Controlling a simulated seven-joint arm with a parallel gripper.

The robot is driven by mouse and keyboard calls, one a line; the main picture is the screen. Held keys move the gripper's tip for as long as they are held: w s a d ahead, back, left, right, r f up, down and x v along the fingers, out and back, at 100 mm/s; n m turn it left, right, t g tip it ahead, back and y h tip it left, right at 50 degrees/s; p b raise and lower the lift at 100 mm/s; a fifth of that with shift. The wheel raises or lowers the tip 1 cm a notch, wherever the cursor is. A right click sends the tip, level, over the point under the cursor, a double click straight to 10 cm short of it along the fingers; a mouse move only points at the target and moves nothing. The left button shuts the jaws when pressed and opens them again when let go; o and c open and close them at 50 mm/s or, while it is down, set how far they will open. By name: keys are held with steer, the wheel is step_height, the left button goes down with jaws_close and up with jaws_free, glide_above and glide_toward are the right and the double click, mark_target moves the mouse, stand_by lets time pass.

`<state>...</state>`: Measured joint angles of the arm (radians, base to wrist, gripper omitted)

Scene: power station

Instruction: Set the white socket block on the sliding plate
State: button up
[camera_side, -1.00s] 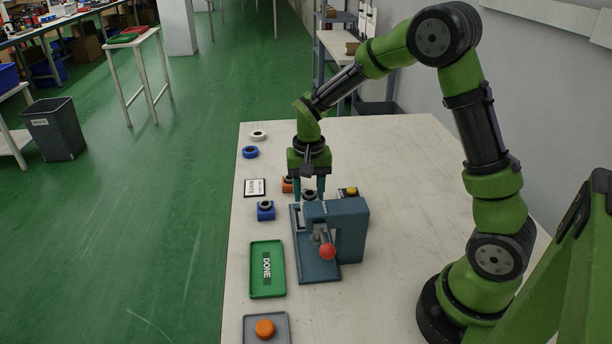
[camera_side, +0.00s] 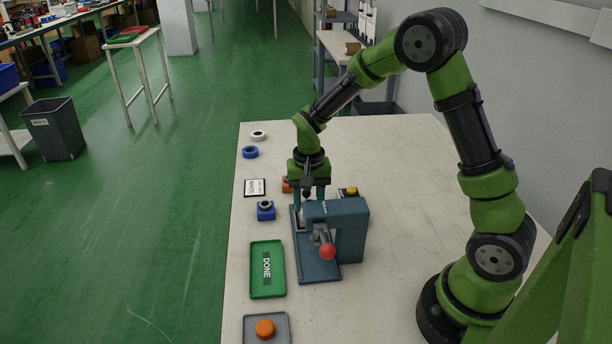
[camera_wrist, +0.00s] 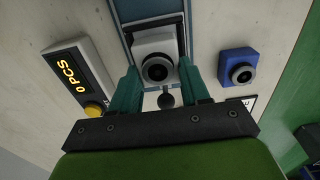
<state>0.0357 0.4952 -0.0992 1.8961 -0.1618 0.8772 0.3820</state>
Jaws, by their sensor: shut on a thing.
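The white socket block (camera_wrist: 152,46), with a dark round socket on top, is between the fingers of my gripper (camera_wrist: 160,92) in the wrist view. My gripper is shut on it. In the side view my gripper (camera_side: 309,205) points down at the far end of the blue-grey press, and the block is mostly hidden there. The sliding plate's blue-grey track (camera_wrist: 183,30) shows around the block in the wrist view. The block is over the track; I cannot tell whether it touches the plate. A dark ball knob (camera_wrist: 167,101) lies between the fingers, nearer the wrist.
The press (camera_side: 345,228) with a red lever knob (camera_side: 327,252) stands close to my gripper. A counter (camera_wrist: 78,78) reads 0 PCS. A green DONE tray (camera_side: 283,280) lies left of the press.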

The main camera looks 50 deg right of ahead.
steer(key=shift+f, duration=0.65)
stand_by(0.6)
steer(key=o, duration=1.1)
steer(key=shift+o, duration=0.2)
steer(key=shift+r, duration=0.1)
step_height(320, 180, up, 16)
steer(key=s+a+r+n+t+y, duration=0.1)
steer(key=s+a+r+n+t, duration=0.1)
steer(key=s, duration=0.6)
steer(key=s+a+r+n+t+y, duration=0.1)
steer(key=s+a+r+n+t, duration=0.2)
steer(key=s+a+t, duration=0.2)
steer(key=s+a, duration=0.1)
steer(key=s, duration=0.2)
steer(key=shift+s+r, duration=0.25)
steer(key=shift+r, duration=0.15)
